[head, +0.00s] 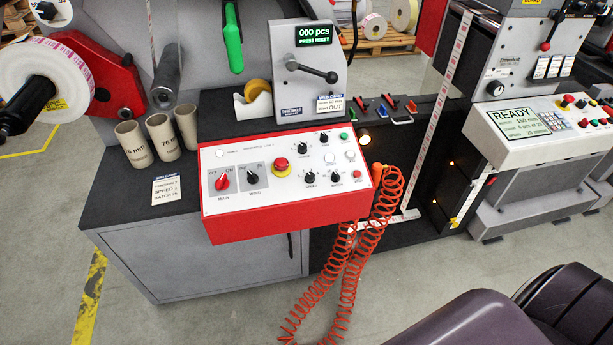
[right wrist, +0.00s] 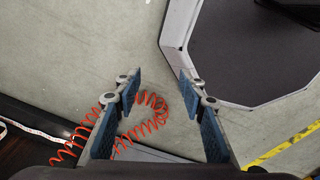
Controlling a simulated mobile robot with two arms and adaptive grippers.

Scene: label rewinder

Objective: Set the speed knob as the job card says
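The white control panel with a red frame (head: 207,218) stands at the front of the grey cabinet. The speed knob (head: 309,177) is a small black knob in its lower row, left of a similar batch knob (head: 335,177). Its exact pointer setting is too small to tell. The job card (head: 166,190) lies on the dark top left of the panel; its speed line seems to read 3, though the print is small. My right gripper (right wrist: 158,84) is open and empty in the right wrist view, above the floor, away from the panel. My left gripper is not in view.
A red emergency stop (head: 281,164), a red main switch (head: 222,180) and more knobs and buttons crowd the panel. An orange coiled cord (head: 348,270) hangs at its right end. Cardboard cores (head: 133,143) stand behind the card. Floor in front is clear.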

